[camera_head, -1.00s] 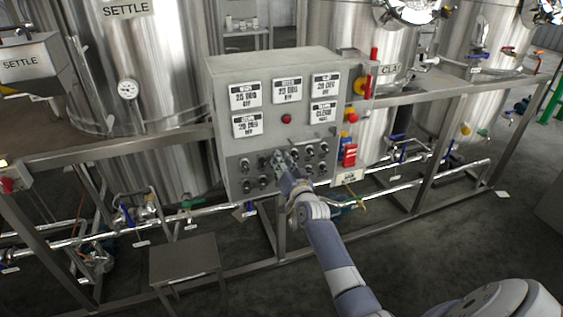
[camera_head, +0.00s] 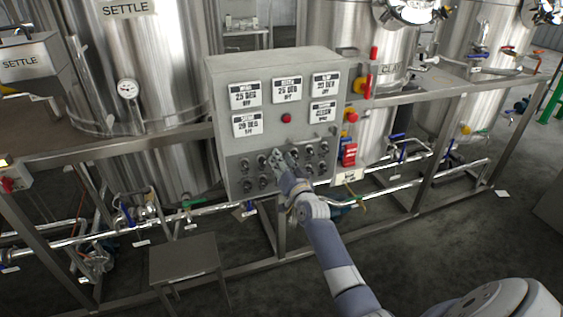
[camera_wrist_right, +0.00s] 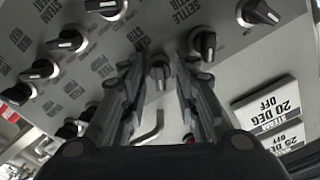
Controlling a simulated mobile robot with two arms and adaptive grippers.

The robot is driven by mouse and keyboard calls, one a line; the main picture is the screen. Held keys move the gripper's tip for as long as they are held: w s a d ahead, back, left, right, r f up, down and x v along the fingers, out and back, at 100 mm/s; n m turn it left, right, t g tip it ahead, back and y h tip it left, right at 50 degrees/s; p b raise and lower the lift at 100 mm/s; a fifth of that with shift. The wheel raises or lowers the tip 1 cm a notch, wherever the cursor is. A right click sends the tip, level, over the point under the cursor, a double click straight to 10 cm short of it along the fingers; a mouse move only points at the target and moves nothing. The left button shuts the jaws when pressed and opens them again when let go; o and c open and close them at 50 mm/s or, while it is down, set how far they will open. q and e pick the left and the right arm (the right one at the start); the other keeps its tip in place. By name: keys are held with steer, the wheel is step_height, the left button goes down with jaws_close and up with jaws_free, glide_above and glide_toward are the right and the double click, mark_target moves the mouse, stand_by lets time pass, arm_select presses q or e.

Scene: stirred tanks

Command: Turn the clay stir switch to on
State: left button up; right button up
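The grey control panel (camera_head: 230,150) carries rows of black rotary knobs on its lower half. My right gripper (camera_head: 279,160) is in front of the upper left knobs and hides some of them. In the right wrist view its two fingers (camera_wrist_right: 158,68) are open, with one black knob (camera_wrist_right: 158,74) showing between them. The fingers look apart from that knob; how far off its face they are, I cannot tell. The label beside this knob seems to begin with "CLAY"; the rest is too small to read surely. My left gripper is not in view.
Other knobs (camera_wrist_right: 68,40) lie close around the fingers. Display plates (camera_head: 287,89) and a red lamp (camera_head: 287,118) sit higher on the panel. A red switch box (camera_head: 349,153) is at its right. A small metal table (camera_head: 184,258) stands below left; a pipe (camera_head: 400,178) runs at right.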

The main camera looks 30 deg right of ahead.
steer(key=v, duration=1.2)
steer(key=shift+a, duration=0.1)
